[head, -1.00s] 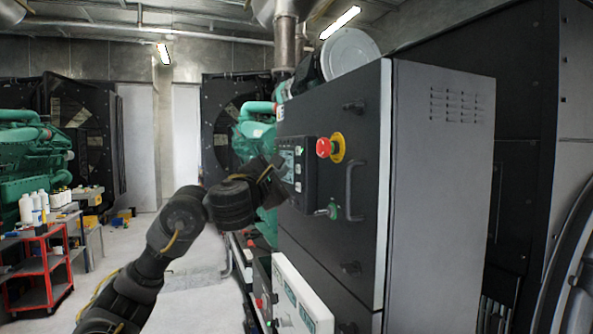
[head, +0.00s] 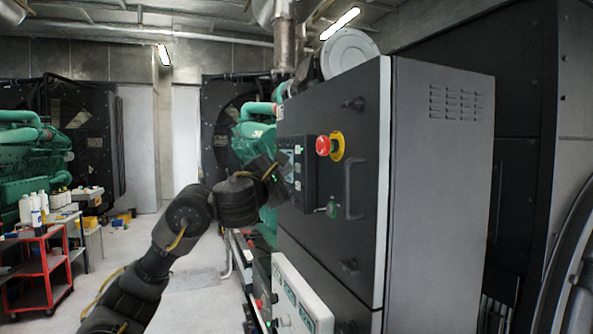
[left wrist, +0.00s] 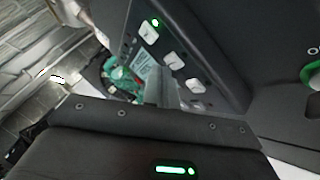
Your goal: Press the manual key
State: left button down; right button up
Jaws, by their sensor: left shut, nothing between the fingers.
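The black control panel (head: 301,172) is on the dark cabinet door. In the left wrist view its face (left wrist: 190,40) carries several pale square keys, among them an upper key (left wrist: 148,32), a middle key (left wrist: 174,60) and a lower key (left wrist: 195,85). A small green light glows beside the upper key. I cannot read which key is the manual one. My left gripper (head: 284,180) is shut and empty, in front of the panel's lower left part. Its fingers (left wrist: 160,82) overlap the panel in the left wrist view; I cannot tell whether they touch it. My right gripper is not in view.
A white-faced box (head: 296,300) is below. A red trolley (head: 40,270) stands far left, with open floor between.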

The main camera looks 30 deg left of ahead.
pick_arm(q)
jog(key=shift+w+d+b, duration=0.25)
jog(key=shift+w+b, duration=0.05)
jog(key=shift+b, duration=0.1)
dwell(0.6)
jog(key=shift+s+a, duration=0.15)
jog(key=shift+s+a+p, duration=0.3)
jog(key=shift+s+a, duration=0.1)
jog(key=shift+s, duration=0.2)
jog(key=shift+s+a+p, duration=0.2)
jog(key=shift+s+a, duration=0.35)
jog(key=shift+s, duration=0.25)
jog(key=shift+s+a+p, duration=0.15)
jog(key=shift+s+a, duration=0.4)
jog(key=shift+s, duration=0.3)
jog(key=shift+s+a+p, duration=0.2)
jog(key=shift+s+a, duration=0.35)
jog(key=shift+s, duration=0.25)
